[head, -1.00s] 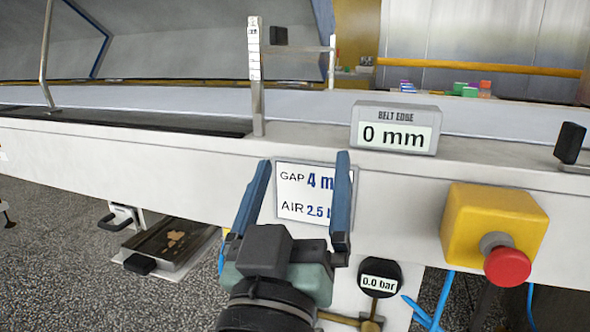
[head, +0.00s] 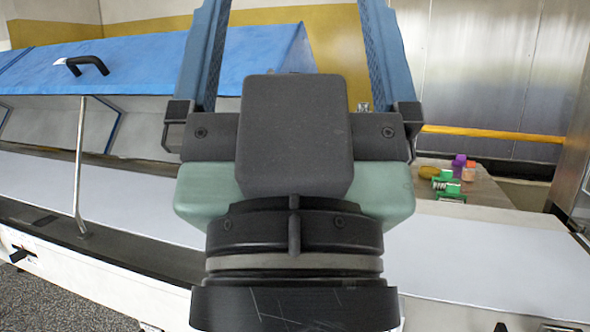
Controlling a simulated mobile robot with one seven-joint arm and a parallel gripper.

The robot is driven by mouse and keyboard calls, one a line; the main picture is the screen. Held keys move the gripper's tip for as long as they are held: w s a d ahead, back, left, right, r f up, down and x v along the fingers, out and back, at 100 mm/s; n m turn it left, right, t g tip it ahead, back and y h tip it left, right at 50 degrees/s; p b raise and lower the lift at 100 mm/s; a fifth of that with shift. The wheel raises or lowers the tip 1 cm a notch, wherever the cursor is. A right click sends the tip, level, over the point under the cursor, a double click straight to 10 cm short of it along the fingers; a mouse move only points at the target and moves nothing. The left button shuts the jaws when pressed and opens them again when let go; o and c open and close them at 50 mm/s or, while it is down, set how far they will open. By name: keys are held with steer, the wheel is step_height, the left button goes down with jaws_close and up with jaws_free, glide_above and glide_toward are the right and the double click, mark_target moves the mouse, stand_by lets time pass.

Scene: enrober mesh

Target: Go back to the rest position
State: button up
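My gripper (head: 292,30) is large and close to the camera in the head view. Its two blue fingers point up and stand wide apart, and their tips run out of the top of the picture. Nothing shows between the visible parts of the fingers. The gripper's dark and green body and my wrist hide the middle of the machine behind it.
A blue hood (head: 150,62) with a black handle (head: 82,66) is at the left, with a metal post (head: 79,165) below it. A pale belt bed (head: 500,262) runs across. Small colourful items (head: 448,183) lie on a surface at the right, near a yellow rail (head: 495,134).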

step_height(320, 180, up, 16)
steer(key=p, duration=1.3)
steer(key=shift+p, duration=0.35)
steer(key=shift+o, duration=0.4)
steer(key=shift+r, duration=0.15)
